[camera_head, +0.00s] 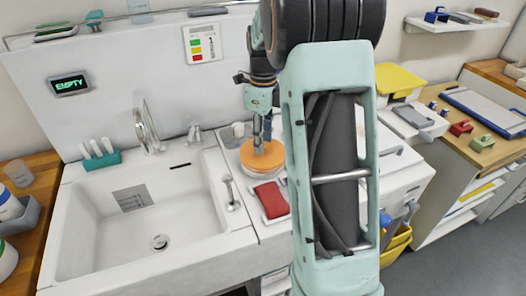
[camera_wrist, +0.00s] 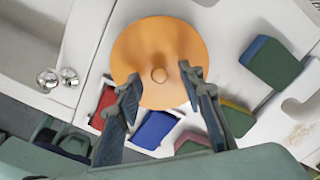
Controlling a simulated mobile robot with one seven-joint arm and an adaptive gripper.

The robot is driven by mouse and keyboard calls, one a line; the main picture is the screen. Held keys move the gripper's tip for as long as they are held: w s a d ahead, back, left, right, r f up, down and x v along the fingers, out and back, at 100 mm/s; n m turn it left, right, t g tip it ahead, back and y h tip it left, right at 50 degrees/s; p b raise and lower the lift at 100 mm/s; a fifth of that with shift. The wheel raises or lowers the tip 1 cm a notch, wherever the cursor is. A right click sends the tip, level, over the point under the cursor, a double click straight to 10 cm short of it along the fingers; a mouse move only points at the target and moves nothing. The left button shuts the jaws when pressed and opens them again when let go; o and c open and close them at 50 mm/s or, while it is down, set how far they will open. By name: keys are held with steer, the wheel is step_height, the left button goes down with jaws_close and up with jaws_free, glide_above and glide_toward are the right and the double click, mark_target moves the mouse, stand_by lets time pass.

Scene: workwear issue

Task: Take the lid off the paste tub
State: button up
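The paste tub (camera_head: 262,172) stands on the white counter right of the sink, with a round orange lid (camera_head: 266,158) on top. In the wrist view the lid (camera_wrist: 160,40) is seen from above, with a small round knob (camera_wrist: 159,75) at its centre. My gripper (camera_wrist: 160,86) is open and empty, its two fingers spread to either side of the knob and apart from it. In the head view my gripper (camera_head: 258,144) points down at the lid; its fingers partly cover the lid, and I cannot tell the exact height gap.
A red block (camera_head: 271,199) lies in a tray just in front of the tub; a blue block (camera_wrist: 155,129) and a green sponge-like block (camera_wrist: 270,62) lie near it. My arm hides the counter to the right.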

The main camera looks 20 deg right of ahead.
steer(key=shift+f, duration=0.5)
jaws_close()
steer(key=shift+r, duration=0.15)
